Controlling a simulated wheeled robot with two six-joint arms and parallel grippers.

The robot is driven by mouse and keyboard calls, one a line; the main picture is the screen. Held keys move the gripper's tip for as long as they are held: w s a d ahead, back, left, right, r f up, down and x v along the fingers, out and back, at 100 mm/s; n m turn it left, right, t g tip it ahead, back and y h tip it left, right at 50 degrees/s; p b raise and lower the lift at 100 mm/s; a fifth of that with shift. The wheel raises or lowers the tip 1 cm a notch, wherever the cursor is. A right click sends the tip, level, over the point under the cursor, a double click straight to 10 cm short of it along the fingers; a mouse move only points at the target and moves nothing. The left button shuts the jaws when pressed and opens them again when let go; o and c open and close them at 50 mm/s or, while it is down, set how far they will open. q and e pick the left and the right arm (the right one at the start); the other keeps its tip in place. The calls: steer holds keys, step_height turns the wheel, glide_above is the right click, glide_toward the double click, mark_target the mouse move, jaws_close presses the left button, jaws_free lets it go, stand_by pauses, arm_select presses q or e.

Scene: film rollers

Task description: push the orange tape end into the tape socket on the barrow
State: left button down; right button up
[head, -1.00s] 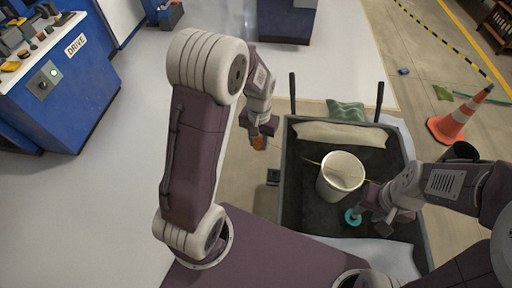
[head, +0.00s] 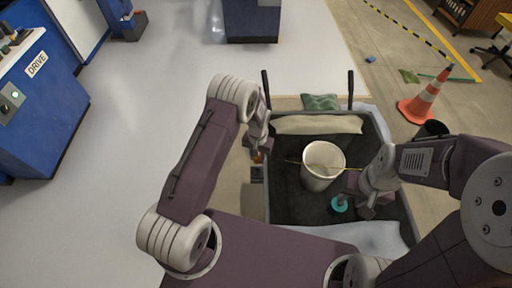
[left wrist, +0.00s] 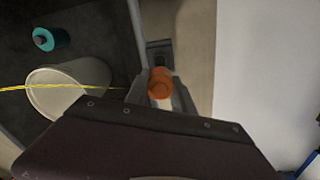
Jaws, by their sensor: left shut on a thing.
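My left gripper (head: 259,149) is shut on the orange tape end (left wrist: 160,83), beside the left wall of the barrow (head: 268,205). Only a little of the orange shows in the head view. The tape socket looks to be the small dark fitting (head: 257,174) on the outside of that wall.
A white bucket (head: 321,168) stands in the barrow, with a thin yellow line (left wrist: 95,87) across it. A pale sack (head: 318,124) lies at the barrow's far end. A traffic cone (head: 424,98) and a blue DRIVE cabinet (head: 42,110) stand clear of it.

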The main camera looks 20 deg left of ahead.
arm_select(q)
steer(key=shift+f+b, duration=2.95)
steer(key=shift+f, duration=0.85)
steer(key=shift+s, duration=0.1)
steer(key=shift+f+b, duration=0.4)
steer(key=shift+f, duration=0.2)
steer(key=c, duration=1)
jaws_free()
steer(key=shift+r, duration=0.15)
step_height(320, 180, up, 9)
steer(key=shift+f+p, duration=0.1)
steer(key=shift+p, duration=0.35)
